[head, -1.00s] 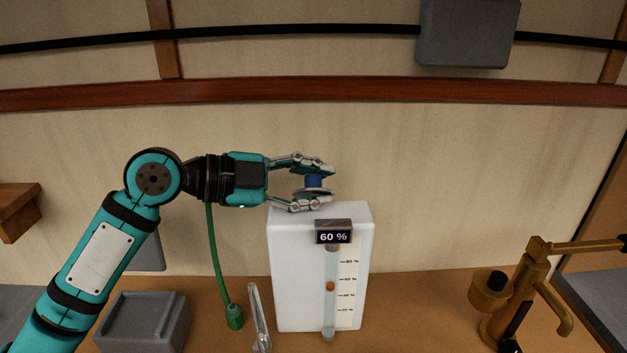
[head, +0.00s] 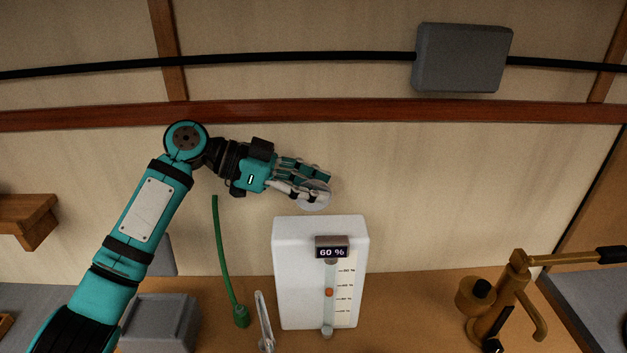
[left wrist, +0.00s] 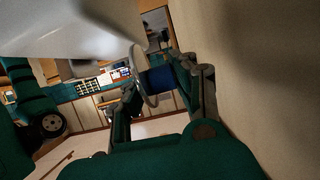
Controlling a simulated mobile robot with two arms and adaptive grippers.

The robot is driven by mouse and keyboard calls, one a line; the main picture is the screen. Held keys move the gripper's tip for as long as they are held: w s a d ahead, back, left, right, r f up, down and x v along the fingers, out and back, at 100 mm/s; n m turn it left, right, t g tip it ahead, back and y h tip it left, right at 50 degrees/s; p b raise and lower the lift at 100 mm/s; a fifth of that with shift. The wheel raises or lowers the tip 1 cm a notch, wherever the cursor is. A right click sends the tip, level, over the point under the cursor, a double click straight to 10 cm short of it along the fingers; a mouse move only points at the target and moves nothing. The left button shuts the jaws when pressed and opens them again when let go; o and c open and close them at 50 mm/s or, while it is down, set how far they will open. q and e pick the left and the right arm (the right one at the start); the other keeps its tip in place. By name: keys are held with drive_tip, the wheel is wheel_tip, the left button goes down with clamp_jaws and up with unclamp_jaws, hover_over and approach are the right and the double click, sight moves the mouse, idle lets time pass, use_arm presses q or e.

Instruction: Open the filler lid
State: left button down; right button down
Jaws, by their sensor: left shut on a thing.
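The white tank (head: 295,262) stands upright on the wooden counter, with a "60 %" display and a level gauge on its front. The filler lid, a pale disc (head: 314,207) with a blue knob (left wrist: 158,79), is in my left gripper (head: 322,187) above the tank's top. The fingers are shut on the knob, which they mostly hide in the head view. The disc is tilted, its flat face partly showing. I cannot tell whether it still touches the tank. In the left wrist view the tank's white surface (left wrist: 118,18) is close to the disc. My right gripper is not in view.
A grey box (head: 160,318) is at the front left. A brass tap (head: 510,295) stands on the right. The wall is close behind the tank.

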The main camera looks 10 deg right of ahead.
use_arm(q)
drive_tip(key=shift+w+d+n+g+p, duration=0.1)
drive_tip(key=shift+w+n+g+p, duration=0.25)
drive_tip(key=shift+w+n+g, duration=0.25)
drive_tip(key=shift+s, duration=0.1)
drive_tip(key=c, duration=1.3)
unclamp_jaws()
drive_tip(key=shift+o, duration=0.8)
drive_tip(key=shift+f, duration=0.15)
drive_tip(key=shift+a, duration=0.25)
drive_tip(key=v, duration=0.7)
